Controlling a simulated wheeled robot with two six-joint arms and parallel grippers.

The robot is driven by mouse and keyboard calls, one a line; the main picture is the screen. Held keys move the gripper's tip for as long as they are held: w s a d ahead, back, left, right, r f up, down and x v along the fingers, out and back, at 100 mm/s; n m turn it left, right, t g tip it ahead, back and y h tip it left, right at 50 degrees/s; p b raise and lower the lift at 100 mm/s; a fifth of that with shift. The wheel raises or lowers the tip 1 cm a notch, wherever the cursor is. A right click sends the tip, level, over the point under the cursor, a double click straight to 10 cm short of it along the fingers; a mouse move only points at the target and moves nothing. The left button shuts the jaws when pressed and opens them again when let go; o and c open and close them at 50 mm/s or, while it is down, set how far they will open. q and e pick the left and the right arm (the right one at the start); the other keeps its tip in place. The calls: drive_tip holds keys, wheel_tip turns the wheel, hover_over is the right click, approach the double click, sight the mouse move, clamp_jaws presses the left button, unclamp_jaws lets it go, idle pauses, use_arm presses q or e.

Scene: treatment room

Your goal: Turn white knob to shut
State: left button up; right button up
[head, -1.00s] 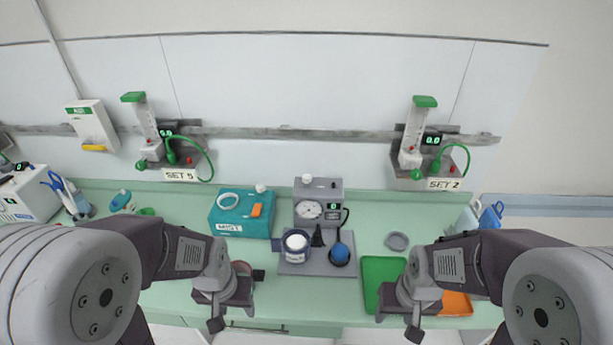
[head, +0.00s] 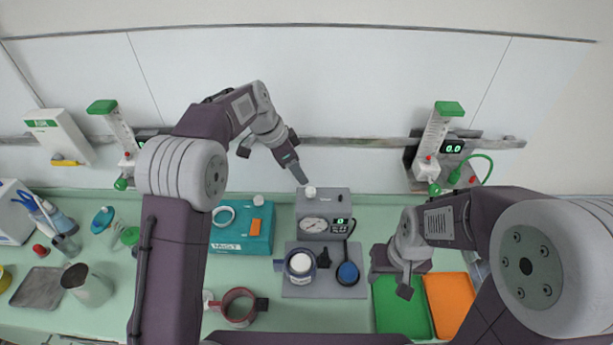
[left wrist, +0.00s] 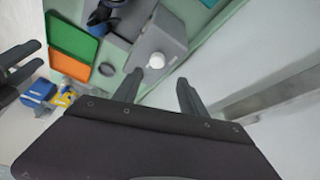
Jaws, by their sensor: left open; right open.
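The white knob (head: 310,191) stands on top of the grey box with a round gauge (head: 315,224), at the back of the counter. It shows as a white ball in the left wrist view (left wrist: 155,60). My left gripper (head: 272,161) is open and empty, above and to the left of the knob, with one finger close to it in the picture. In the left wrist view the knob lies just beyond my two spread fingers (left wrist: 157,92), apart from them. My right gripper (head: 391,278) is open and empty over the left part of the green tray.
A teal box (head: 236,243) with another white knob (head: 258,200) stands left of the grey box. A jar (head: 300,264) and a blue bulb (head: 347,273) sit in front. Green (head: 402,317) and orange (head: 450,302) trays lie right. A wall unit (head: 432,141) hangs at the right.

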sight(310, 190)
use_arm(q)
drive_tip(key=p+x, duration=0.2)
drive_tip(key=x, duration=0.6)
drive_tip(key=shift+s, duration=0.1)
drive_tip(key=shift+d+f, duration=0.1)
drive_tip(key=shift+f, duration=0.1)
drive_tip(key=shift+s, duration=0.35)
drive_tip(key=shift+w+f, duration=0.1)
drive_tip(key=shift+w, duration=0.1)
drive_tip(key=c, duration=0.9)
clamp_jaws()
use_arm(e)
drive_tip(key=shift+s+r, duration=0.2)
drive_tip(key=shift+r, duration=0.45)
drive_tip(key=shift+s+r, duration=0.2)
drive_tip(key=shift+r, duration=0.4)
